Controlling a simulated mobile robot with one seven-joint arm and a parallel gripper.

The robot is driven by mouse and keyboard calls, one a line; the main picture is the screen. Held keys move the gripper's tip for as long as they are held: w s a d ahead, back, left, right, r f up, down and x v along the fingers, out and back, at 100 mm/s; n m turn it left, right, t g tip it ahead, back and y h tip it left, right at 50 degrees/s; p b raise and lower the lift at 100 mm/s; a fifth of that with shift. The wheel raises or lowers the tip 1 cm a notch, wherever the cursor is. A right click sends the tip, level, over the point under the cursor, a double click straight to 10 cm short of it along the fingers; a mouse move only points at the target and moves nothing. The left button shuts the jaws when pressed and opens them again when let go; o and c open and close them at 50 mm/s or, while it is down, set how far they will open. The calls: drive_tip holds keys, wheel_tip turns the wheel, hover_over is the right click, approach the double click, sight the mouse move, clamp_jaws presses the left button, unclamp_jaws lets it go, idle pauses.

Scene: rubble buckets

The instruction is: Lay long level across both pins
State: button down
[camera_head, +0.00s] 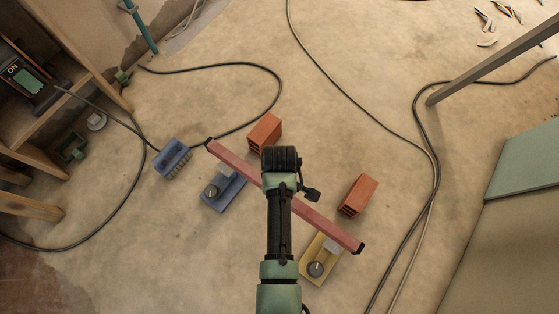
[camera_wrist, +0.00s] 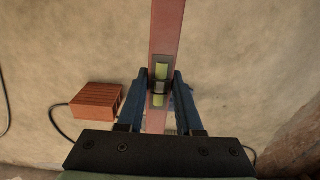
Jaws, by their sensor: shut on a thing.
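The long level (camera_head: 325,222) is a reddish bar with black end caps, lying diagonally across the head view. My gripper (camera_wrist: 160,82) is shut on its middle, and its blue fingers flank the yellow-green vial in the wrist view. A blue block (camera_head: 226,196) with a round grey pin (camera_head: 211,191) is near the level's left part. A yellow block (camera_head: 313,252) with another round grey pin (camera_head: 316,268) is near its right end. Both pins show uncovered on the near side of the bar. I cannot tell the level's height above them. My arm hides the level's middle in the head view.
Two orange-red bricks (camera_head: 265,131) (camera_head: 358,195) lie beyond the level. Black cables (camera_head: 420,130) cross the floor. A wooden shelf (camera_head: 60,110) stands left, a green box (camera_head: 525,165) right.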

drive_tip(key=shift+f+b, duration=1.45)
drive_tip(key=shift+f, duration=1.35)
drive_tip(key=shift+f+b, duration=0.35)
drive_tip(key=shift+f, duration=0.4)
drive_tip(key=shift+c, duration=2.4)
unclamp_jaws()
wheel_tip(320, 180, up, 13)
drive_tip(key=p, duration=0.9)
